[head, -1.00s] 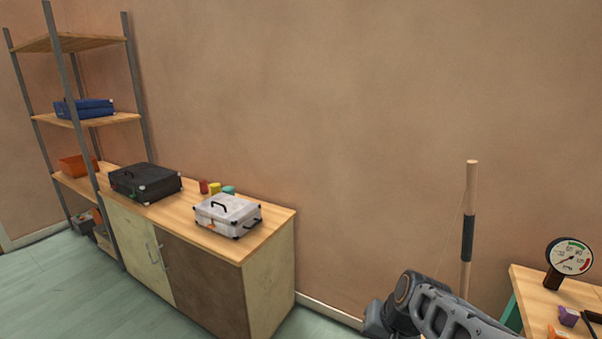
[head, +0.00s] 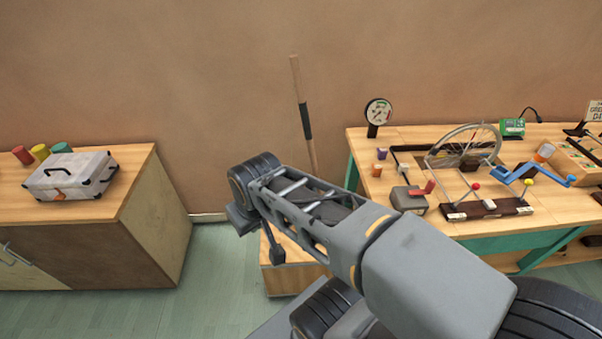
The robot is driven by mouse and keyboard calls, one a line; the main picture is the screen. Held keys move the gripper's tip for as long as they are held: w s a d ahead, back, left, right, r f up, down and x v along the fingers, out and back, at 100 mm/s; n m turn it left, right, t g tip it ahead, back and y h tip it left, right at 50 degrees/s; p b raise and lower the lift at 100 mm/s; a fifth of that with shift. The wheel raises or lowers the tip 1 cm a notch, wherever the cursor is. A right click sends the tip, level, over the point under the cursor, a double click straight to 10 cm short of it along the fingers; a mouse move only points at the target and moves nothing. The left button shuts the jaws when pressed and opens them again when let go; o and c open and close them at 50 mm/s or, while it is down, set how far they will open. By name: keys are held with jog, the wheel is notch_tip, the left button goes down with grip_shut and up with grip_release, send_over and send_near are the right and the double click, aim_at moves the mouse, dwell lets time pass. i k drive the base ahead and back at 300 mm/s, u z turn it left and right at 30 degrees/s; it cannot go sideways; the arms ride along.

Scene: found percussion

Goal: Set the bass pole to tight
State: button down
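The bass pole (head: 302,102) is a wooden pole with a black grip, in the middle of the head view near the wall. It leans a little, its top to the left. Its lower part is hidden behind my arm. A round dial gauge (head: 378,112) with a white face and a red and green scale stands on the workbench to the right of the pole. My arm reaches from the lower right toward the pole's left side. My gripper's fingers cannot be made out.
A workbench (head: 430,137) at the right carries a spoked wheel (head: 466,147), a blue crank (head: 545,172) and small parts. A low wooden box (head: 290,278) stands beneath my arm. A cabinet (head: 150,230) at the left bears a white case (head: 72,177). Green floor between is free.

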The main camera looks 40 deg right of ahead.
aim_at(303, 108)
jog(key=z, duration=1.15)
jog(key=k, duration=0.45)
jog(key=u, duration=0.35)
jog(key=i, duration=0.5)
